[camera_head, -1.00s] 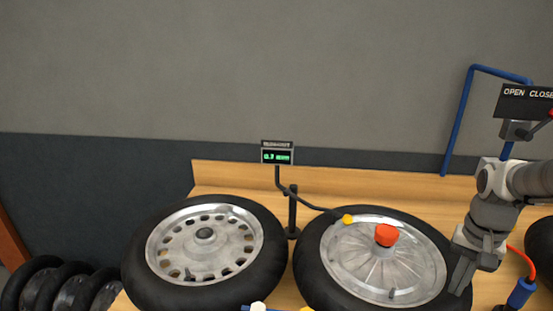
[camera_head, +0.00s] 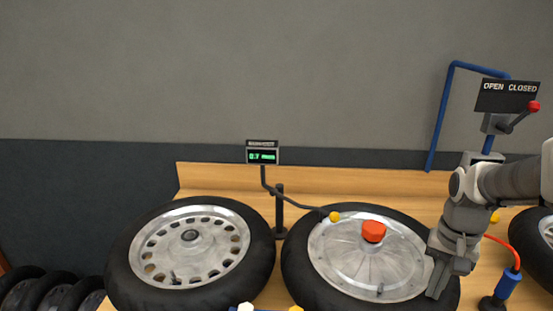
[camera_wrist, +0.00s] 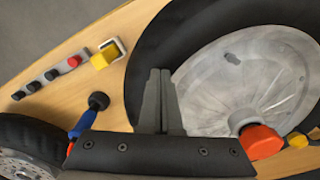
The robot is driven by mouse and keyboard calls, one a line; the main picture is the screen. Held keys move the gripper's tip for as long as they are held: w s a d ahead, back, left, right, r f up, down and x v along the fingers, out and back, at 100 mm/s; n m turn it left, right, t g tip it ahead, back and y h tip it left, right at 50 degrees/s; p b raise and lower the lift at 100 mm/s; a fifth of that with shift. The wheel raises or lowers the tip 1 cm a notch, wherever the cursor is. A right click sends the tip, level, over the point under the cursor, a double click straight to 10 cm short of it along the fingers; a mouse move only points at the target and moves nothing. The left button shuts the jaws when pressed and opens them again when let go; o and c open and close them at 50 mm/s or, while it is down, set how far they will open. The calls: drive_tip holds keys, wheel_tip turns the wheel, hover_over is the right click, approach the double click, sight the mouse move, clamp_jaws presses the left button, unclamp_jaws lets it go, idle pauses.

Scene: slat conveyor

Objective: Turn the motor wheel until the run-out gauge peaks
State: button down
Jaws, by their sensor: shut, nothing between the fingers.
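The motor wheel (camera_head: 345,270) lies flat on the bench, with a black tyre, a silver disc and a red knob (camera_head: 373,231) at its hub. The wheel also shows in the wrist view (camera_wrist: 215,85), with the red knob (camera_wrist: 260,141) at lower right. The run-out gauge (camera_head: 262,153) stands behind the wheels; its green display appears to read 0.7. Its bent arm ends in a yellow tip (camera_head: 335,216) at the wheel's far rim. My gripper (camera_head: 437,292) is shut and empty, at the wheel's right edge over the tyre. I cannot tell whether it touches the tyre.
A spoked-hole wheel (camera_head: 150,290) lies to the left. An OPEN CLOSED sign (camera_head: 507,88) with a red-tipped lever stands at right. A blue-handled tool (camera_head: 506,286) with a red hose is right of my gripper. Another tyre (camera_head: 525,245) sits at far right.

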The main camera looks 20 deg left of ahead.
sight(352, 303)
drive_tip(key=shift+s+a, duration=1.25)
drive_tip(key=shift+s, duration=0.3)
drive_tip(key=shift+a, duration=0.1)
drive_tip(key=shift+s+a+b, duration=0.15)
drive_tip(key=shift+s+a, duration=0.35)
drive_tip(key=shift+a, duration=0.45)
drive_tip(key=shift+s+a+b, duration=0.15)
drive_tip(key=shift+s+a, duration=0.4)
drive_tip(key=shift+a, duration=0.4)
drive_tip(key=shift+s+a+b, duration=0.15)
drive_tip(key=shift+s+a, duration=0.35)
drive_tip(key=shift+a, duration=0.45)
drive_tip(key=shift+s+a, duration=0.2)
drive_tip(key=shift+a, duration=1.45)
drive_tip(key=shift+s+a, duration=0.15)
drive_tip(key=shift+a, duration=1.45)
drive_tip(key=shift+r, duration=0.1)
